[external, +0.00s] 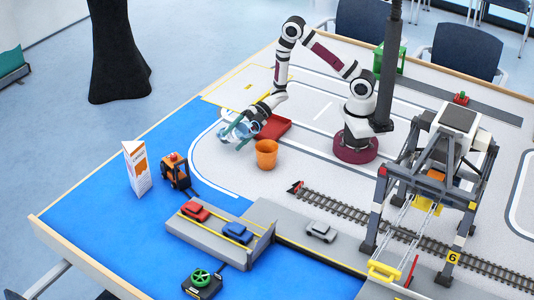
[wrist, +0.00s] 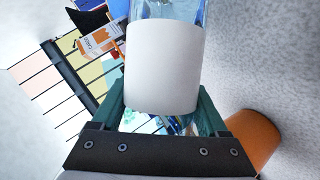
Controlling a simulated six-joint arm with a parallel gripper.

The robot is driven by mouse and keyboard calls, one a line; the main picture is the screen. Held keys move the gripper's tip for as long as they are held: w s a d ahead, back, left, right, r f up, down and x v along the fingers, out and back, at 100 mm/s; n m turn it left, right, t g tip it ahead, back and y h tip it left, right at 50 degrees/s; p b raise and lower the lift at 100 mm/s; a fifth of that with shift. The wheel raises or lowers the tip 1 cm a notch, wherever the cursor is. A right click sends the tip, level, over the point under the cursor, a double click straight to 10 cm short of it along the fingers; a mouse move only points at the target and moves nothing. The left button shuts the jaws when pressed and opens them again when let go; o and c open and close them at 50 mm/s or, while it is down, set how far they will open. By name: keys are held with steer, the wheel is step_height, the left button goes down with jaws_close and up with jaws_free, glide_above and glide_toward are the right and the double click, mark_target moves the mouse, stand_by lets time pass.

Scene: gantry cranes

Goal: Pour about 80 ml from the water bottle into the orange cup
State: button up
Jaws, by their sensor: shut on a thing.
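The orange cup (external: 266,154) stands upright on the grey table surface, in front of the red tray. It also shows at the lower right of the wrist view (wrist: 254,138), partly cut off by my gripper. My gripper (external: 236,125) is shut on the water bottle (external: 240,132), to the left of the cup and a little higher in the external view. In the wrist view the bottle's white label (wrist: 162,66) lies between the green fingers, with clear blue plastic above it. The bottle looks tilted; its mouth and water level cannot be made out.
A red tray (external: 274,127) lies behind the cup. The gantry crane (external: 440,165) and rails are to the right. The grey area in front of the cup is clear.

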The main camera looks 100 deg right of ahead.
mark_target(241, 131)
steer(key=shift+s+a+r+m+g+y, duration=0.35)
steer(key=shift+a+r+m+g+y, duration=0.15)
steer(key=shift+r+m, duration=0.25)
steer(key=shift+m+g+y, duration=0.3)
steer(key=shift+m+y, duration=0.1)
steer(key=shift+m, duration=0.15)
steer(key=shift+r+m+g+y, duration=0.3)
steer(key=shift+m+g+y, duration=0.15)
steer(key=shift+m, duration=0.25)
steer(key=m+g+y, duration=0.1)
steer(key=m+y, duration=0.1)
steer(key=shift+a+m, duration=0.1)
steer(key=shift+m, duration=0.2)
